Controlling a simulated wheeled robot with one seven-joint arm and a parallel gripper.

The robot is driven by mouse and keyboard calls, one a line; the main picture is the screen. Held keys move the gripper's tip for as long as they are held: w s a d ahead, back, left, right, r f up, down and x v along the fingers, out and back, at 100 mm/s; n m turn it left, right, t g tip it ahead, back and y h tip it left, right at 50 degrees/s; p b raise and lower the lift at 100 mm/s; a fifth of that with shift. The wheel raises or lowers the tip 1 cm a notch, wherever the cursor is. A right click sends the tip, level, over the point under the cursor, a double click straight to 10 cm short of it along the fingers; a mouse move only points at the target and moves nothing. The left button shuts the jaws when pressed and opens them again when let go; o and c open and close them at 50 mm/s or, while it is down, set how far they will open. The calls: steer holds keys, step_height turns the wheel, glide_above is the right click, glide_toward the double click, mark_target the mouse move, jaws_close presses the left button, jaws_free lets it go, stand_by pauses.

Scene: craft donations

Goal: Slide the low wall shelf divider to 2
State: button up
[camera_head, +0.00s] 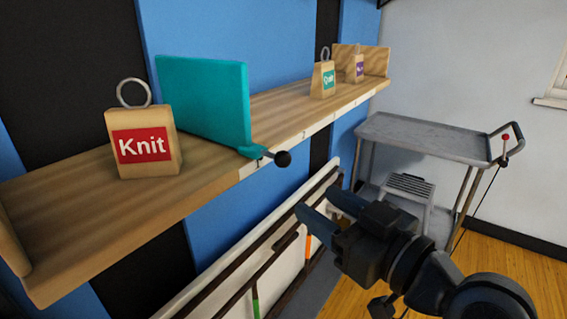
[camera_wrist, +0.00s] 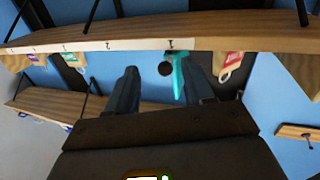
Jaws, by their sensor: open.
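The low wall shelf (camera_head: 70,215) carries an upright teal divider (camera_head: 205,100) with a black ball knob (camera_head: 283,158) sticking out past the front edge. The divider stands near the left end of the white scale strip, by the mark that reads 1 in the wrist view (camera_wrist: 171,43). The mark that looks like 2 (camera_wrist: 108,45) lies farther along the strip. My gripper (camera_head: 318,204) is open and empty, apart from the knob and lower right of it in the head view. In the wrist view the knob (camera_wrist: 165,69) shows between the two spread fingers.
A Knit weight (camera_head: 142,150) stands left of the divider. Two more tagged weights, one green (camera_head: 323,80) and one purple (camera_head: 355,68), stand at the far right. Shelf between divider and green weight is clear. A grey cart (camera_head: 430,135) stands beyond my gripper.

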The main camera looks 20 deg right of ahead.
mark_target(289, 164)
steer(key=w+a+r+n, duration=0.1)
steer(key=w, duration=0.2)
steer(key=w+a+r+y+p, duration=0.1)
steer(key=w, duration=0.2)
steer(key=w+a+r+n+p, duration=0.1)
steer(key=w, duration=0.2)
steer(key=shift+r+n+y, duration=0.3)
steer(key=shift+y, duration=0.1)
steer(key=shift+s, duration=0.1)
jaws_close()
